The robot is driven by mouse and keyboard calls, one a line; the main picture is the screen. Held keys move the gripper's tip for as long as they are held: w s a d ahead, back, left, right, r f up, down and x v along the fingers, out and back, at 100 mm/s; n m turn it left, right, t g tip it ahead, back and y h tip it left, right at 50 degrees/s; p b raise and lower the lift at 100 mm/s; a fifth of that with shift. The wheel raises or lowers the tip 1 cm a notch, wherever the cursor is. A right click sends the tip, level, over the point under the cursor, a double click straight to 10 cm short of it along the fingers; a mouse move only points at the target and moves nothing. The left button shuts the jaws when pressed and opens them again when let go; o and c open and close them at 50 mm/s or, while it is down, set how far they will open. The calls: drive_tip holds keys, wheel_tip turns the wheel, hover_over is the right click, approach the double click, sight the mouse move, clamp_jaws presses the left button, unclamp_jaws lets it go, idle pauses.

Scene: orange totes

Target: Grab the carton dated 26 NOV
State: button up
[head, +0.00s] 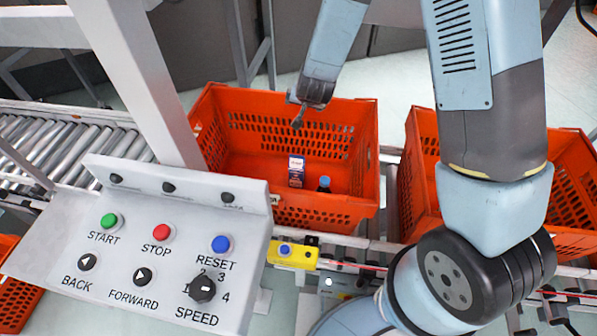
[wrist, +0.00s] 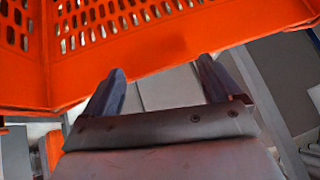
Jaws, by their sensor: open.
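A small carton (head: 296,171) with a white top and a dark red and blue body stands in the left orange tote (head: 350,200). Its date is too small to read. A dark bottle with a blue cap (head: 324,184) stands just right of it. My gripper (head: 297,124) is above the tote's far part, behind and above the carton, apart from it. In the wrist view my gripper (wrist: 160,80) has its two fingers spread with nothing between them. The tote's orange wall (wrist: 190,40) fills the top there; the carton is not seen in that view.
A second orange tote (head: 420,160) stands to the right, partly hidden by my arm. A control panel (head: 130,235) with buttons and a white post (head: 135,75) stand at the left. A roller conveyor (head: 75,140) lies behind them. A yellow button box (head: 292,252) sits before the tote.

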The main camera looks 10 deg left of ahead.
drive_tip(key=h, duration=0.1)
hover_over(297, 162)
drive_tip(key=w, duration=0.2)
wheel_tip(297, 162, down, 11)
drive_tip(key=shift+t+h, duration=0.6)
drive_tip(key=shift+h, duration=0.2)
drive_tip(key=s+f, duration=0.1)
drive_tip(key=f, duration=0.2)
drive_tip(key=s+f, duration=0.2)
drive_tip(key=f, duration=0.1)
drive_tip(key=s+f, duration=0.1)
drive_tip(key=f, duration=0.3)
drive_tip(key=shift+s+a, duration=0.25)
drive_tip(key=shift+x, duration=3.7)
drive_tip(key=shift+c, duration=0.2)
drive_tip(key=c, duration=1.4)
drive_tip(key=shift+c, duration=0.2)
drive_tip(key=shift+r, duration=0.1)
